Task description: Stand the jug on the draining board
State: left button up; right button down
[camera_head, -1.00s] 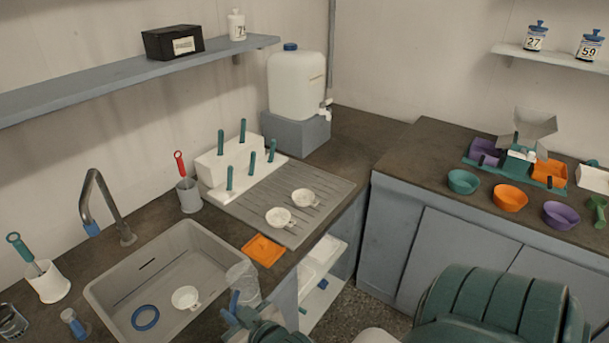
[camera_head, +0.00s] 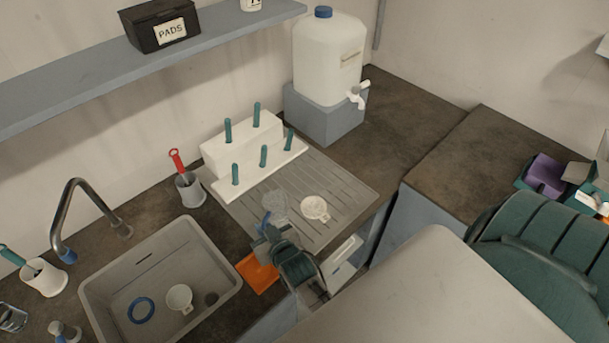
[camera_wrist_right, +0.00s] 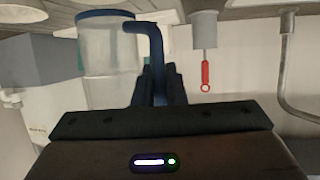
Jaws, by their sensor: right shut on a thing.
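The jug (camera_head: 275,206) is clear, with a blue handle; in the right wrist view the clear jug (camera_wrist_right: 108,50) shows a blue band at one end. My right gripper (camera_head: 270,236) is shut on the blue handle (camera_wrist_right: 157,60). The jug is over the near left part of the grey ribbed draining board (camera_head: 340,190). I cannot tell whether its base touches the board. My left gripper is not in view.
A white cup (camera_head: 315,208) stands on the board, right of the jug. An orange tray (camera_head: 256,273) lies at the front, beside the sink (camera_head: 100,290). The board's right part is clear.

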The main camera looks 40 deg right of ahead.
jog(key=shift+w+a+r, duration=0.1)
jog(key=shift+w+r, duration=0.05)
jog(key=w+d+f+b, duration=0.1)
jog(key=w+d+b, duration=0.2)
jog(key=d, duration=0.1)
jog(key=w+d+f+b, duration=0.2)
jog(key=w+d+b, duration=0.2)
jog(key=w+d+f+b, duration=0.2)
jog(key=w+d+b, duration=0.1)
jog(key=d, duration=0.1)
jog(key=shift+w+d+f, duration=0.1)
jog(key=shift+w+f, duration=0.1)
jog(key=shift+f, duration=0.05)
jog(key=c, duration=1.5)
grip_release()
